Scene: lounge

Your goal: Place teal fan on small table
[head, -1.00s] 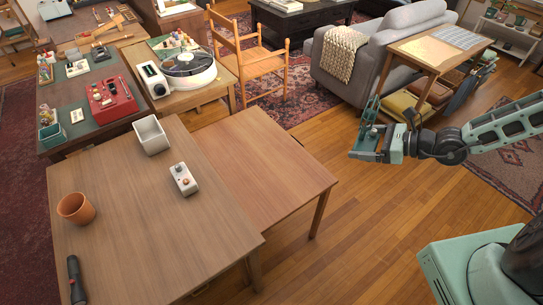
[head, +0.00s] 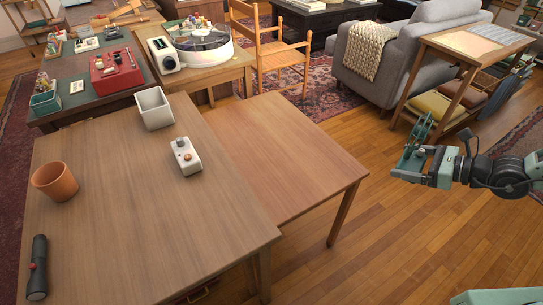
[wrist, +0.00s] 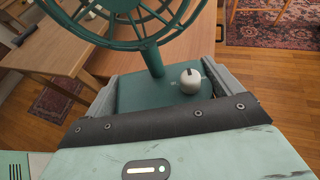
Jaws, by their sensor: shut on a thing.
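My gripper (head: 412,162) is shut on the teal fan (head: 423,128) over open floor, right of the tables. In the wrist view the fan's round cage (wrist: 120,25) rises on a short stem from a flat base (wrist: 165,88) with a pale knob. The gripper's fingers (wrist: 162,92) lie on both sides of that base. The fan looks small and partly hidden by the gripper in the head view. The lower, lighter brown table (head: 290,150), which looks like the small table, has a bare top and stands left of my gripper.
A larger table (head: 150,230) adjoins it, with a white bin (head: 154,109), a small device with a knob (head: 185,157), a clay pot (head: 54,181) and a flashlight (head: 38,267). A wooden chair (head: 275,55) stands behind. Floor between the bare table and my gripper is clear.

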